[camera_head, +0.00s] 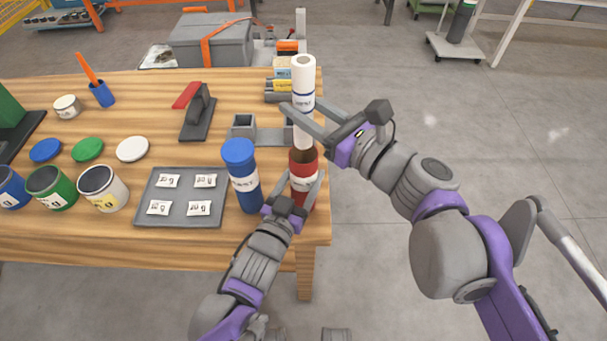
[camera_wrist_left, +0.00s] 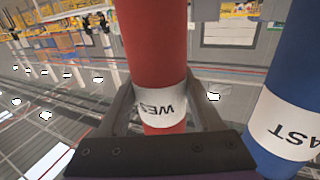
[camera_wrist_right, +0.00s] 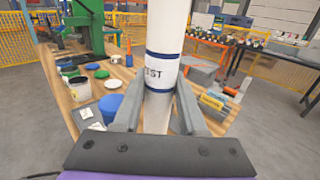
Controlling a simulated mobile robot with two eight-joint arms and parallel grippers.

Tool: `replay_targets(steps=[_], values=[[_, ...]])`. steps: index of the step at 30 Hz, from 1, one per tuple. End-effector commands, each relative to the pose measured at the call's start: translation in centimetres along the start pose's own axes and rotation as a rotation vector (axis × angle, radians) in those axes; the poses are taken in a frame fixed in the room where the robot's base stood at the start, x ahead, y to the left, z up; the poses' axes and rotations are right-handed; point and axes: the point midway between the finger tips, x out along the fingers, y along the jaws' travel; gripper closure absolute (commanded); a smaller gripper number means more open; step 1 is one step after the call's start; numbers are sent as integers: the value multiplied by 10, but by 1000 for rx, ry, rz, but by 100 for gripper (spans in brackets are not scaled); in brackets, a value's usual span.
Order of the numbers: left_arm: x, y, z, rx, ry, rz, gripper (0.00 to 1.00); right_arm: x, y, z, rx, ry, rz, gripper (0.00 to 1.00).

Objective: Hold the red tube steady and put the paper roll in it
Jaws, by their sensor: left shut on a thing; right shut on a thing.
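The red tube (camera_head: 302,164) stands upright at the table's right edge, its dark open mouth facing up. My left gripper (camera_head: 296,182) is shut around it; the left wrist view shows the red tube (camera_wrist_left: 155,45) with its white label between the fingers. My right gripper (camera_head: 303,106) is shut on the white paper roll (camera_head: 303,76), which has blue bands and a printed label. The roll is upright over the red tube, its lower end at the mouth; I cannot tell whether it is inside. The roll (camera_wrist_right: 166,30) also fills the middle of the right wrist view.
A blue tube (camera_head: 241,176) with a blue top stands close left of the red tube. A grey tray (camera_head: 182,218) with small labels lies further left. Open pots and coloured lids are at the far left. A grey holder (camera_head: 268,134) is behind.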

Motion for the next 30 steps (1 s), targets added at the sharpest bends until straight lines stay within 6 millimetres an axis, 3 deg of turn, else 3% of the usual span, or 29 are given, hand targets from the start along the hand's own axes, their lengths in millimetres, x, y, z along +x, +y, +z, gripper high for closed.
replay_targets(steps=[30], values=[[0,0,0,0,0,0,89,0,0,-64,0,0,0,100]])
